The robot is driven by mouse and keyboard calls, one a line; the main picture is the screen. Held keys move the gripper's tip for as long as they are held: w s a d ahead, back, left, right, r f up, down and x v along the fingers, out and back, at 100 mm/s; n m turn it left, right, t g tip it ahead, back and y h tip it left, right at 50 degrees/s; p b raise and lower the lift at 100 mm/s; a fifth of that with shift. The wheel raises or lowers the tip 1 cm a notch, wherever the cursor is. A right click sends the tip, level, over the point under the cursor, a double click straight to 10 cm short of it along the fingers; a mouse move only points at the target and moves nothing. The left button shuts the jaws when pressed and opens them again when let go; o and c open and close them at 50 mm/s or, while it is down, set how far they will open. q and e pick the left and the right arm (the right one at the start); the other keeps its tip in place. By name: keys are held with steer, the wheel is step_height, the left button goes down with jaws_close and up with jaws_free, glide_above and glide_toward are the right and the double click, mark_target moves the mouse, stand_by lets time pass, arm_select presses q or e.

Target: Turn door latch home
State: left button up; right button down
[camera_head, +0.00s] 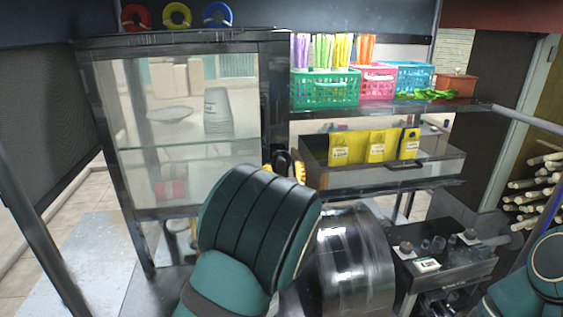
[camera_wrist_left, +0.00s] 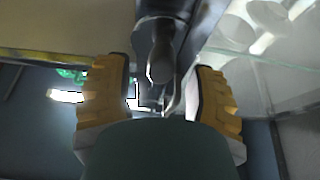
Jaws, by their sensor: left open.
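The glass-doored cabinet (camera_head: 97,130) stands at the left, its dark-framed door (camera_head: 272,95) appearing shut. My left gripper (camera_head: 284,170) is at the right edge of that door, partly hidden behind my own arm. In the left wrist view, my left gripper (camera_wrist_left: 158,100) has its two yellow-padded fingers spread wide. A dark metal latch handle (camera_wrist_left: 160,62) shows between and beyond the fingers, with a visible gap on each side. I cannot tell how far the latch is turned. My right arm shows at the lower right, but its gripper is out of view.
A shelf (camera_head: 440,105) right of the cabinet holds a green basket (camera_head: 325,90), a pink basket (camera_head: 372,80) and a blue basket (camera_head: 415,75). Below it is a tray with yellow packets (camera_head: 377,146). A shiny metal drum (camera_head: 350,260) stands close under my left arm.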

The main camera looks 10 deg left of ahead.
arm_select(q)
steer(key=shift+x, duration=0.95)
arm_select(e)
steer(key=shift+r, duration=0.2)
